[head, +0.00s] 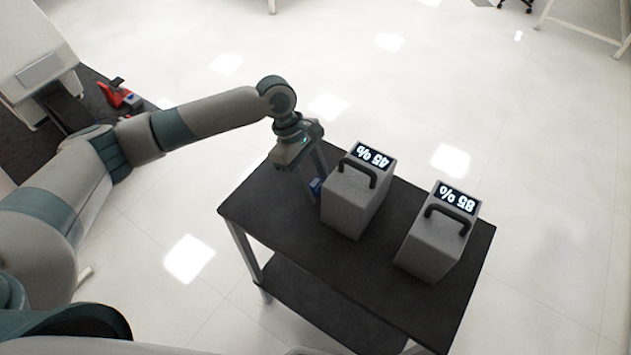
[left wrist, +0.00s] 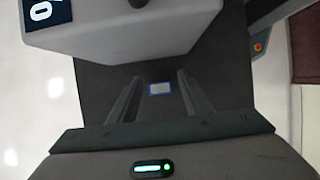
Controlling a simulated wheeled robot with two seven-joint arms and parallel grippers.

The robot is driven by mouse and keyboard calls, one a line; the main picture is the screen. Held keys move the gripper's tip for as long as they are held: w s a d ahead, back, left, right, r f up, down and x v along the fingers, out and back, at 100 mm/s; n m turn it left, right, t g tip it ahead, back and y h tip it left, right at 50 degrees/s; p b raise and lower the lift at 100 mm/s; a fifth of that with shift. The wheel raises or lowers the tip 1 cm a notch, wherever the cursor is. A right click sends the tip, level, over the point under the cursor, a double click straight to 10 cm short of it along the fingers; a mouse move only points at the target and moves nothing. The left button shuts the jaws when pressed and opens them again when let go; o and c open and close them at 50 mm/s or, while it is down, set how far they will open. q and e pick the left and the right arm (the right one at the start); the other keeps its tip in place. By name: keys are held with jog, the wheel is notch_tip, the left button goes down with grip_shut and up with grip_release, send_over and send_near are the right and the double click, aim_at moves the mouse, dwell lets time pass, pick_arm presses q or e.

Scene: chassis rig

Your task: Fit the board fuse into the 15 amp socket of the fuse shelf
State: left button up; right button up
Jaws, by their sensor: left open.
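A small blue block with a pale face, which may be the board fuse (head: 315,186), is at the left part of the dark table, beside the box marked 45 %. In the left wrist view the blue-edged piece (left wrist: 159,88) shows between the two fingers. My left gripper (head: 312,190) points down over it. Its fingers are apart on either side of the piece, and I cannot tell whether either touches it. I cannot make out a fuse shelf or a 15 amp socket. My right gripper is not in view.
The dark table (head: 262,212) carries a grey handled box marked 45 % (head: 345,205), close right of my left gripper, and another marked 85 % (head: 430,250). A red object (head: 113,95) stands at far left. The table's front left is clear.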

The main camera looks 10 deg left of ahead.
pick_arm(q)
jog(key=shift+w+a+r+b, duration=0.1)
jog(key=shift+a+r+b, duration=0.2)
jog(key=shift+r, duration=0.3)
jog(key=b+v, duration=0.2)
jog(key=v, duration=0.8)
jog(key=shift+r, duration=0.4)
jog(key=shift+a, duration=0.1)
jog(key=shift+o, duration=0.3)
